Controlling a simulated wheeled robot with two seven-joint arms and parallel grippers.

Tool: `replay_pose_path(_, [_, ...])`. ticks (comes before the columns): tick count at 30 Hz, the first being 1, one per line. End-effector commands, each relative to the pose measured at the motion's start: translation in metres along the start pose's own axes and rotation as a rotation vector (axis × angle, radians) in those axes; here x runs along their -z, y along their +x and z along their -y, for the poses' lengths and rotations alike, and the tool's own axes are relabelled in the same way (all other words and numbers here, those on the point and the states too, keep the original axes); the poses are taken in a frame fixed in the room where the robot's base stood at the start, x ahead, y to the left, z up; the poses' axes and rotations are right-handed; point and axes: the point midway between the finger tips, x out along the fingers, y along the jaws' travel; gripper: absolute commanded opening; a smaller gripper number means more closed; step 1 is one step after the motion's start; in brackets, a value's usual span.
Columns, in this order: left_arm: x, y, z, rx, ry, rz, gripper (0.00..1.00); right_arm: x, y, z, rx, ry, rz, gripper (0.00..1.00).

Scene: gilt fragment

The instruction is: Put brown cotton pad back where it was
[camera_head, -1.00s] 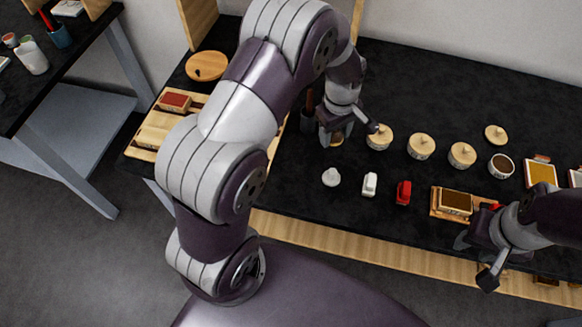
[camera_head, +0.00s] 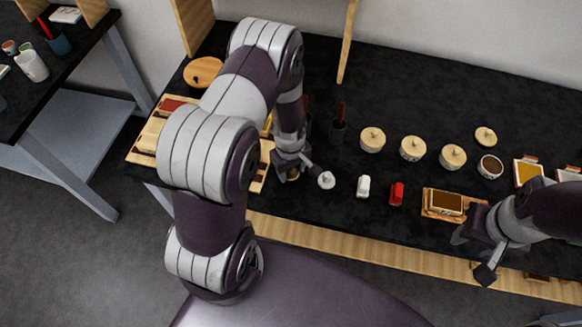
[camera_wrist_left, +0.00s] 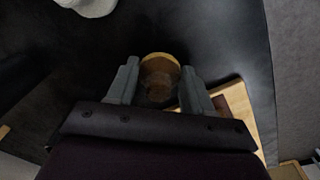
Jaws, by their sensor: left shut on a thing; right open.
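My left gripper (camera_head: 290,172) is shut on a small round brown piece with a tan rim, low over the dark table between the wooden rack and the white knobbed piece (camera_head: 326,180). The round brown piece (camera_wrist_left: 159,72) shows between the fingers in the left wrist view; I cannot tell whether it is the cotton pad. A rectangular block with a dark brown top (camera_head: 446,202) sits on a small wooden tray (camera_head: 427,211) at the right. My right gripper (camera_head: 478,255) is open beside that tray, at the table's front edge; its fingers are partly hidden.
The wooden rack (camera_head: 149,135) stands left, partly behind my left arm. Several lidded jars (camera_head: 413,148) stand in a row, with a dark brush cup (camera_head: 338,130). A white piece (camera_head: 363,186) and a red piece (camera_head: 397,194) are near the front.

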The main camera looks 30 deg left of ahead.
Motion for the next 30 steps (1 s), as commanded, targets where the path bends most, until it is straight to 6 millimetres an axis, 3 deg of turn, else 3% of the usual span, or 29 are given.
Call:
replay_pose_path(1, [0.000,0.003,0.000,0.000,0.000,0.000,0.22,0.000,0.003,0.000,0.000,0.000,0.000,0.42])
replay_pose_path(2, [0.000,0.002,0.000,0.000,0.000,0.000,0.57,0.000,0.002,0.000,0.000,0.000,0.000,0.42])
replay_pose_path(3, [0.000,0.002,0.000,0.000,0.000,0.000,0.70,0.000,0.001,0.000,0.000,0.000,0.000,0.42])
replay_pose_path(4, [0.000,0.002,0.000,0.000,0.000,0.000,0.76,0.000,0.001,0.000,0.000,0.000,0.000,0.42])
replay_pose_path(16, [0.001,-0.008,-0.001,-0.003,0.000,-0.002,0.76,0.000,0.001,0.000,0.000,0.000,0.000,0.42])
replay_pose_path(27, [0.001,-0.097,-0.001,-0.004,0.000,-0.003,0.76,-0.002,0.013,0.000,0.000,0.000,0.000,0.42])
replay_pose_path(30, [0.000,-0.112,-0.001,-0.002,0.000,-0.002,0.76,-0.002,0.014,0.000,0.000,0.000,0.000,0.42])
